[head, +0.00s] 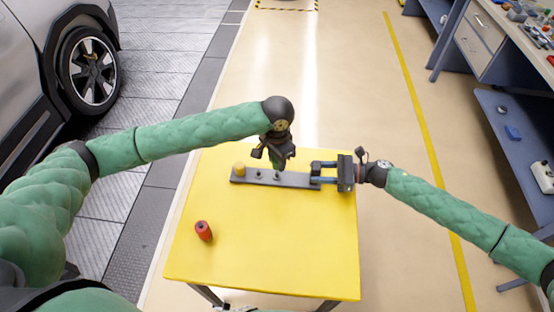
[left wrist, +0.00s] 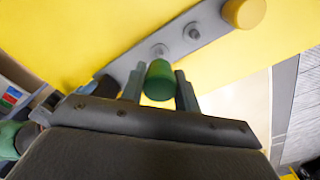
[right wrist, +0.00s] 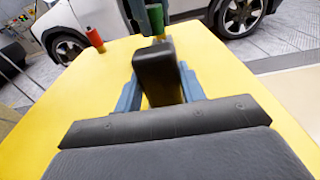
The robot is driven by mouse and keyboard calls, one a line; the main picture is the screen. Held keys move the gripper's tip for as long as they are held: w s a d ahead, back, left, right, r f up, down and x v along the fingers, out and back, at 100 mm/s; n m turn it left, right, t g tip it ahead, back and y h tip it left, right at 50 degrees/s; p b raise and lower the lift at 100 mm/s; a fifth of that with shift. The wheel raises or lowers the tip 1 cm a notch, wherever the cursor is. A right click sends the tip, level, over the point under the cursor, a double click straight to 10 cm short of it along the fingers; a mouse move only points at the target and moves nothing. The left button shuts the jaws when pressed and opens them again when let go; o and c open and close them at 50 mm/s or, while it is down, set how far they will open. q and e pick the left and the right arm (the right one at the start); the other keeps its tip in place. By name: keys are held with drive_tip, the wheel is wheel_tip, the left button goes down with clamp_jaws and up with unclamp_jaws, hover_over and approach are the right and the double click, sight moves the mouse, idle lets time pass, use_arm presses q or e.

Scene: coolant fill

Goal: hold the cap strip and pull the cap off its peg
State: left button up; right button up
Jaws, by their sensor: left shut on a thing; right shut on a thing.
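The dark grey cap strip (head: 298,180) lies across the far part of the yellow table. It carries a yellow cap (head: 240,168) at its left end and two bare pegs, which also show in the left wrist view. My right gripper (head: 318,180) is shut on the strip's right end. My left gripper (head: 277,160) comes down from above and is shut on a green cap (left wrist: 160,82), seen between its fingers. The green cap also shows beyond the strip's end in the right wrist view (right wrist: 155,18). I cannot tell whether it is clear of a peg.
A red cylindrical object (head: 203,231) is on the yellow table (head: 270,255), at front left, apart from both grippers. The table's front and middle are otherwise clear. A car (head: 50,60) stands at far left, and a blue-grey workbench (head: 490,60) at far right.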

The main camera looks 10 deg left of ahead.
use_arm(q)
drive_tip(key=shift+r, duration=1.95)
use_arm(e)
drive_tip(key=o, duration=1)
drive_tip(key=shift+c, duration=0.2)
drive_tip(key=shift+d, duration=0.1)
drive_tip(key=d, duration=0.8)
drive_tip(key=d+r, duration=0.1)
drive_tip(key=d, duration=0.2)
drive_tip(key=shift+d, duration=0.4)
drive_tip(key=shift+s, duration=0.1)
